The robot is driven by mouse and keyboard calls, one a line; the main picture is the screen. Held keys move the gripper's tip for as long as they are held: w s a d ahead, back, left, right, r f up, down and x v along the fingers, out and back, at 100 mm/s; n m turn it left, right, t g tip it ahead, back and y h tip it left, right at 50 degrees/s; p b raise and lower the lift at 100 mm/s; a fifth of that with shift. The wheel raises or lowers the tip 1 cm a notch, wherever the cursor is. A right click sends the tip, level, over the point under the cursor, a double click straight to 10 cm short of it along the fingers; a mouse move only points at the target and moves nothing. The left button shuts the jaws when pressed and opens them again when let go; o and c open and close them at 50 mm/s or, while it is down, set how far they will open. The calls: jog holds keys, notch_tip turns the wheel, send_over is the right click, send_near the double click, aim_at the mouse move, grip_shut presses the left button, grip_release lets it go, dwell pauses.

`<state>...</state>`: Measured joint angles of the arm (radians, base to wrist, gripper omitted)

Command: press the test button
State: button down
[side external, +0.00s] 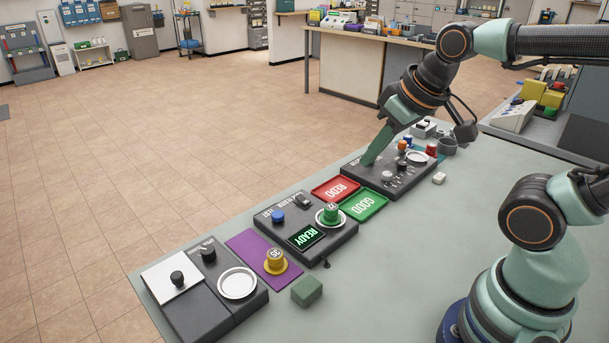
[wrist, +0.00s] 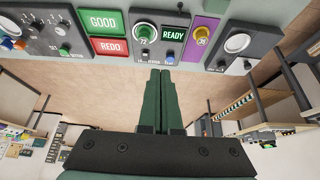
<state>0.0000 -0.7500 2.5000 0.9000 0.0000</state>
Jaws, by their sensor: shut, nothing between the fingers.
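The tester box (side external: 333,235) is a dark flat unit in the middle of the row on the bench. Its blue button (side external: 277,216) stands at the left of its top, and a lit READY display (side external: 307,237) is near the front. A green piece marked 72 (side external: 330,212) sits in a white ring on the box. My gripper (side external: 368,161) is shut and empty, pointing down near the far edge of the control box at right, apart from the blue button.
A red REDO tray (side external: 335,190) and green GOOD tray (side external: 364,206) lie between the two boxes. A yellow piece (side external: 275,262) stands on a purple mat (side external: 247,244). A scale-like box (side external: 205,300) is at left, and a green block (side external: 307,290) in front.

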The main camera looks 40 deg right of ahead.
jog(key=m+t, duration=0.4)
jog(key=m, duration=0.4)
send_over(280, 216)
notch_tip(280, 216, down, 10)
jog(key=shift+f+y, duration=0.15)
jog(key=shift+y, duration=0.25)
jog(key=shift+f, duration=0.1)
jog(key=shift+f, duration=4.3)
jog(key=shift+s+f, duration=0.1)
jog(key=shift+f, duration=0.3)
